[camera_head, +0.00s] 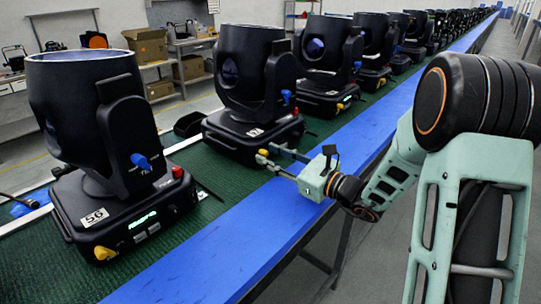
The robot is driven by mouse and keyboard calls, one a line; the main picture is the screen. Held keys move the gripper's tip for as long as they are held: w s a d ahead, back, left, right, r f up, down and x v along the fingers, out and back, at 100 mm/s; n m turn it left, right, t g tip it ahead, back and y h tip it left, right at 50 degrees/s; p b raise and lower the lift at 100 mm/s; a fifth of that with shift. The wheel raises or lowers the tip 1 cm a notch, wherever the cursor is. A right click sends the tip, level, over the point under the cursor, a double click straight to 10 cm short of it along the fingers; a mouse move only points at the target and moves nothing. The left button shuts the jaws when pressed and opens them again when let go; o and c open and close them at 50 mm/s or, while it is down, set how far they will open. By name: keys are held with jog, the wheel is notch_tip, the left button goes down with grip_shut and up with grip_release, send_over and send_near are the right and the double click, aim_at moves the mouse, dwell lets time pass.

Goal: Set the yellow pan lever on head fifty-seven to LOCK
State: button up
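Head fifty-six (95,215), a black moving-head lamp labelled "56", stands at the front left. The second black head (243,135) stands behind it; its number label (254,132) is too small to read surely. A small yellow lever (263,152) shows at the front lower edge of the second head's base. My gripper (268,154) reaches in from the right, its two fingers spread apart and its tips close beside this lever. I cannot tell whether they touch it. The LOCK marking and the lever's setting are too small to read.
Head fifty-six has its own yellow lever (104,253), a blue lever (141,161) and a red knob (178,172). The second head has a blue lever (286,96) above the base. More heads recede along the green mat (222,186). A blue edge strip (225,245) runs in front, mostly clear.

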jog(key=shift+w+a, duration=0.15)
jog(key=shift+a, duration=0.1)
grip_shut()
